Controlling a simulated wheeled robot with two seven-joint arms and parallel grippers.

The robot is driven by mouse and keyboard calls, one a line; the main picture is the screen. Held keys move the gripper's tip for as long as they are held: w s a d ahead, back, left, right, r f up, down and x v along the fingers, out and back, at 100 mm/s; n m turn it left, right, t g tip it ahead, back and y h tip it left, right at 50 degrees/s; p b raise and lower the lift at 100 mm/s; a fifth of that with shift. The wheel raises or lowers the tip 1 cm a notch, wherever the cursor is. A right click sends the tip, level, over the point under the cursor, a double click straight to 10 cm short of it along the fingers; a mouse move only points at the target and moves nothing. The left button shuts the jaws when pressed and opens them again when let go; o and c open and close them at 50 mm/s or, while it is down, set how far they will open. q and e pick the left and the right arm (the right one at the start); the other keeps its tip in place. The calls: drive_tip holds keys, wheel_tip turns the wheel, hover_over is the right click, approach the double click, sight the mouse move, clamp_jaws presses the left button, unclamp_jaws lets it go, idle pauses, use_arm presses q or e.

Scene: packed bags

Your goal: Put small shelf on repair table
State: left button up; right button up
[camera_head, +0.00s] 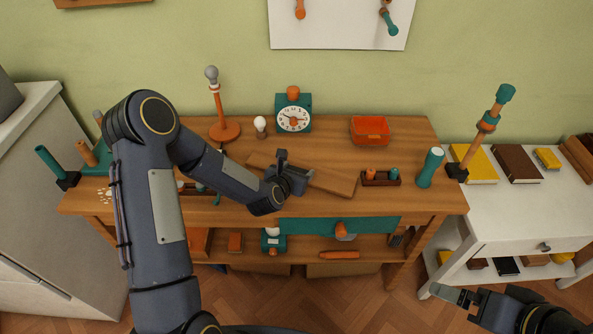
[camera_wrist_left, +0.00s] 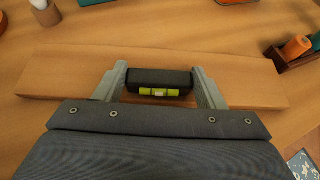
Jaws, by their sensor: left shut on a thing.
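The small shelf, a flat light-brown wooden board (camera_head: 333,181), lies slanted on or just above the wooden repair table (camera_head: 405,135) in the head view. It also spans the left wrist view (camera_wrist_left: 60,76). My left gripper (camera_head: 291,168) is over the board's middle. In the left wrist view its fingers (camera_wrist_left: 160,82) sit at both ends of a small black spirit level (camera_wrist_left: 160,77) with a yellow-green vial, shut on it. I cannot tell whether this is fixed to the board. My right gripper (camera_head: 462,297) is low at right, away from the table; its jaw state is unclear.
Around the board stand a teal clock (camera_head: 293,118), a white bulb (camera_head: 260,126), an orange tray (camera_head: 370,130), a small holder (camera_head: 381,178) and a teal cylinder (camera_head: 430,167). A lamp stand (camera_head: 224,130) is behind left. A white side table (camera_head: 510,215) is at right.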

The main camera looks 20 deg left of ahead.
use_arm(q)
drive_tip(key=shift+f, duration=0.15)
drive_tip(key=o, duration=1.1)
